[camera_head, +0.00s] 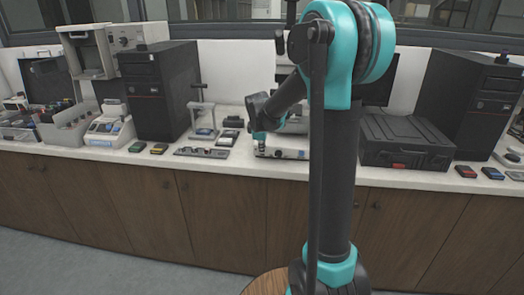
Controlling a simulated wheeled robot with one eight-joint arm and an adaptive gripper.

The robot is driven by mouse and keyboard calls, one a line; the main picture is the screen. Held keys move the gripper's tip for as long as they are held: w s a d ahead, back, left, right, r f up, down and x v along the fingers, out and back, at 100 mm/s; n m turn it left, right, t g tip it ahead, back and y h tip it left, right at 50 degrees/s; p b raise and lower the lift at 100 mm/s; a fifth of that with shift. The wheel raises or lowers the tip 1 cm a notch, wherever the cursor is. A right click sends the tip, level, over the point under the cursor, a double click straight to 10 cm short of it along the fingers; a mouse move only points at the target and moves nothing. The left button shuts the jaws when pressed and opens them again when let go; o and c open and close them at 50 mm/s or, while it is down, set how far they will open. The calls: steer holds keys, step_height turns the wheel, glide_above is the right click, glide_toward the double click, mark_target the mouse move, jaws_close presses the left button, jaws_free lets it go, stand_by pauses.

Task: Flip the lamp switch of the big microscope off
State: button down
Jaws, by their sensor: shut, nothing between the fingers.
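A white and grey instrument base (290,146) stands on the counter at the middle. It seems to be the big microscope, but my arm hides most of it. I cannot make out its lamp switch. My gripper (262,146) is small in the view. It points down at the left front of this base and looks shut and empty. I cannot tell whether its tips touch the base.
A black case (405,142) stands right of the base, with a dark computer tower (470,100) behind it. On the left are another tower (160,90), a small white stand (202,120) and a flat tray (201,152). The counter's front edge (225,168) is mostly clear.

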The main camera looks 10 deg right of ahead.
steer(key=shift+r, duration=0.15)
steer(key=shift+r, duration=0.65)
steer(key=shift+s, duration=0.1)
